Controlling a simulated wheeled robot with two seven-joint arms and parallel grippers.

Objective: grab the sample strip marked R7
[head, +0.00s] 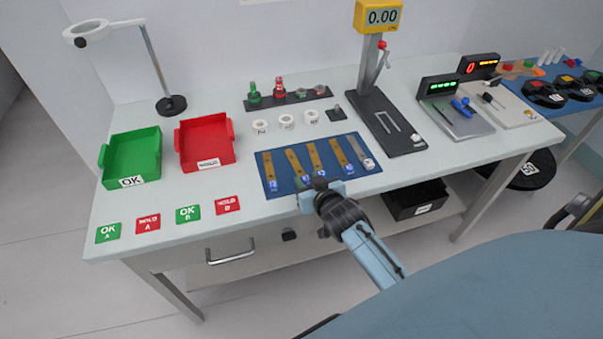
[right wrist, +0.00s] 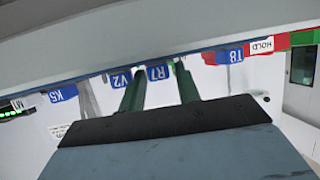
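The strip marked R7 (right wrist: 157,72) shows its blue tag between my fingertips in the right wrist view. In the head view it seems to be the second yellowish strip from the left (head: 293,162) on the blue mat (head: 327,146). My right gripper (head: 313,183) is at the mat's front edge, over the strips' tag ends. Its two fingers (right wrist: 160,88) are apart, with nothing visibly clamped; I cannot tell if they touch the strip. Tags V2 (right wrist: 121,79) and T8 (right wrist: 231,56) lie on either side, K5 (right wrist: 63,94) farther left. My left gripper is out of view.
Green (head: 131,158) and red (head: 206,144) trays stand left, with OK and HOLD cards along the front edge. White rings (head: 287,121) lie behind the mat. A gauge stand (head: 384,122) is close on the right.

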